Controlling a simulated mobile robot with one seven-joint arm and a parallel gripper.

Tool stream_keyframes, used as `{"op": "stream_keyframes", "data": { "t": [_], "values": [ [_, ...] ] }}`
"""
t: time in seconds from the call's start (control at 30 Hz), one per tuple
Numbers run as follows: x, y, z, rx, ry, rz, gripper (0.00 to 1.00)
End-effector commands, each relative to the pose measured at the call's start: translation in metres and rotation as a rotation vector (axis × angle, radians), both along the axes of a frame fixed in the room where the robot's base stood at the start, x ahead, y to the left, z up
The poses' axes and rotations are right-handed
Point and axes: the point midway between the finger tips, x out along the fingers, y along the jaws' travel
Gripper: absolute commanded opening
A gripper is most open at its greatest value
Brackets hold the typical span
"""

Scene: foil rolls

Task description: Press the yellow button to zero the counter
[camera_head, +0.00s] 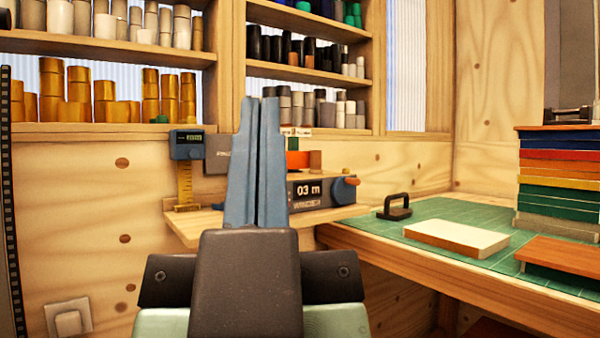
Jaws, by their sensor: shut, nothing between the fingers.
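My gripper (262,103) is in the centre of the head view, its two long blue-grey fingers shut together with nothing between them. Behind it on a wooden shelf stands a winder with a dark counter display (307,190) reading "03 m". A blue knob (343,192) with an orange handle sits at its right end. My fingers cover the winder's left part. I cannot make out a yellow button; it may be hidden behind the fingers. I cannot tell whether the fingertips touch anything.
A blue gauge (187,144) with a yellow scale stands left of my gripper. Shelves of rolls (75,90) line the back wall. On the right, a green-matted bench (440,212) holds a black handled tool (396,207), a pale block (456,237) and stacked coloured boards (556,180).

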Motion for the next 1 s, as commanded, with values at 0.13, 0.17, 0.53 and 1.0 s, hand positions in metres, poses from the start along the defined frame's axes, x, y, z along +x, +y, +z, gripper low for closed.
{"op": "stream_keyframes", "data": {
  "t": [0.13, 0.17, 0.53, 1.0],
  "values": [
    [0.000, 0.000, 0.000, 0.000, 0.000, 0.000, 0.00],
    [0.000, 0.000, 0.000, 0.000, 0.000, 0.000, 0.00],
    [0.000, 0.000, 0.005, 0.000, 0.000, 0.000, 0.00],
    [0.000, 0.000, 0.127, -0.001, 0.000, 0.001, 0.00]
  ]
}}
